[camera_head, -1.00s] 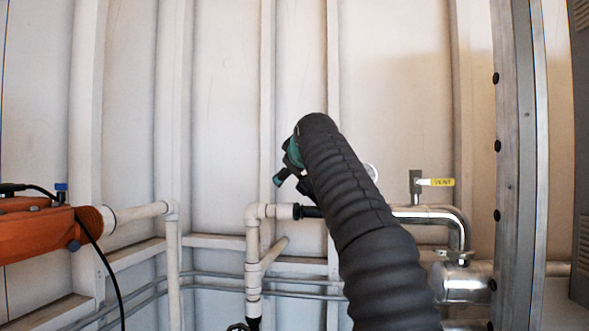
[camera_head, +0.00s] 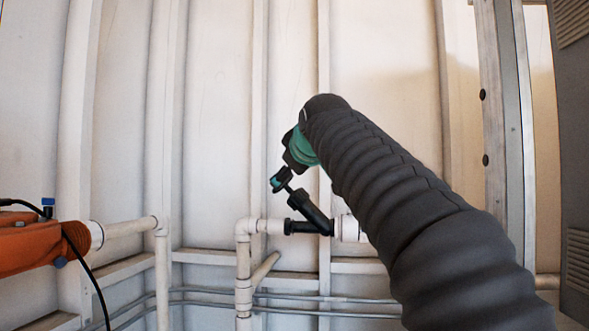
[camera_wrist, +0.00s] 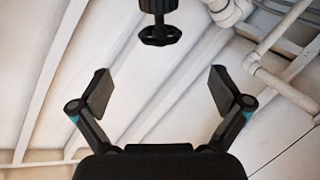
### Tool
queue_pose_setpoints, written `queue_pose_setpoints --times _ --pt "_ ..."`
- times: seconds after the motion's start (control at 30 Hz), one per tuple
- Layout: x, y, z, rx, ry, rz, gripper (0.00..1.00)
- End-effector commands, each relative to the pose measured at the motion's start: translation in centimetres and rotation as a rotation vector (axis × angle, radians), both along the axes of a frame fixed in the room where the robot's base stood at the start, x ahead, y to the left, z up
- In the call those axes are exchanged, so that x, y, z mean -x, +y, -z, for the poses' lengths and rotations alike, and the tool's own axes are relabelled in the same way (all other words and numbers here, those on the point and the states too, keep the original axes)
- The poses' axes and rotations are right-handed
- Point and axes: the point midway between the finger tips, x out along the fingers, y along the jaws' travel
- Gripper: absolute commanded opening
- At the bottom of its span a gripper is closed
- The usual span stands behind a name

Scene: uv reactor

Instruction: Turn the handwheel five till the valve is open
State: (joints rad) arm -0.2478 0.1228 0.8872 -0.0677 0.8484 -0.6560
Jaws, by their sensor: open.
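A black handwheel (camera_wrist: 160,35) on a dark ribbed stem shows at the top of the wrist view. My gripper (camera_wrist: 160,88) is open and empty below it in that view. Its two black pads are spread wide, and the wheel lies between them sideways but beyond their tips, apart from both. In the head view my gripper (camera_head: 282,180) is beside a black angled valve body (camera_head: 311,218) set in a white pipe. There I cannot tell the wheel from my finger. No number shows on the wheel.
White pipes (camera_head: 243,270) run along the ribbed white wall. Thin grey conduits (camera_head: 290,301) run low behind them. An orange device (camera_head: 35,245) with a black cable is at the left. A metal post (camera_head: 497,110) and grey cabinet (camera_head: 565,150) stand at the right.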

Motion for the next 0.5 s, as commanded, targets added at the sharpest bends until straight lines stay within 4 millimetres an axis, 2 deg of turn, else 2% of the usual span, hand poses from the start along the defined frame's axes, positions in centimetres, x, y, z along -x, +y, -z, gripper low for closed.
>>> queue_pose_setpoints --times 0.37,0.43,0.5 --pt "0.52 -0.09 -0.11 0.0 0.001 0.0 1.0" --pt "0.54 0.04 -0.06 0.0 0.0 -0.002 0.82" --pt "0.67 0.73 0.16 0.0 0.001 -0.014 0.82"
